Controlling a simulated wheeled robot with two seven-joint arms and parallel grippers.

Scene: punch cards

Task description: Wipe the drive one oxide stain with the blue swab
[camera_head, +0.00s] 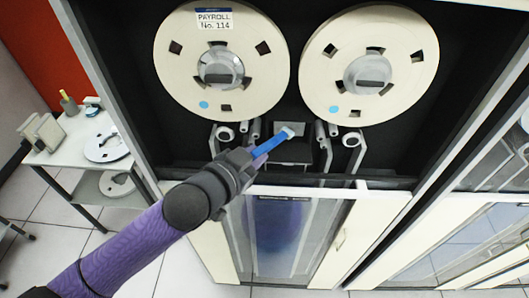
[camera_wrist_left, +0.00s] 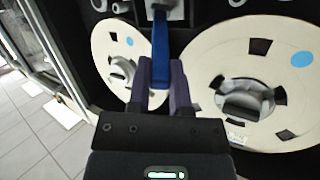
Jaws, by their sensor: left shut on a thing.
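The blue swab (camera_head: 268,146) is held in my left gripper (camera_head: 254,160), which is shut on its handle. Its white tip (camera_head: 287,133) points up and right, at the grey head block (camera_head: 290,150) between the two tape reels of the drive. I cannot tell whether the tip touches the block. In the left wrist view the swab (camera_wrist_left: 160,45) stands between the fingers of the gripper (camera_wrist_left: 162,80), its far end close to the metal head part (camera_wrist_left: 165,8). No oxide stain can be made out; the swab may cover it. My right gripper is not in view.
A left reel (camera_head: 175,75) labelled PAYROLL No. 114 and a right reel (camera_head: 415,35) sit above the head. Rollers and guide posts (camera_head: 352,139) flank it closely. A glass-fronted panel (camera_head: 300,235) is below. A white cart (camera_head: 60,155) with small reels stands at left.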

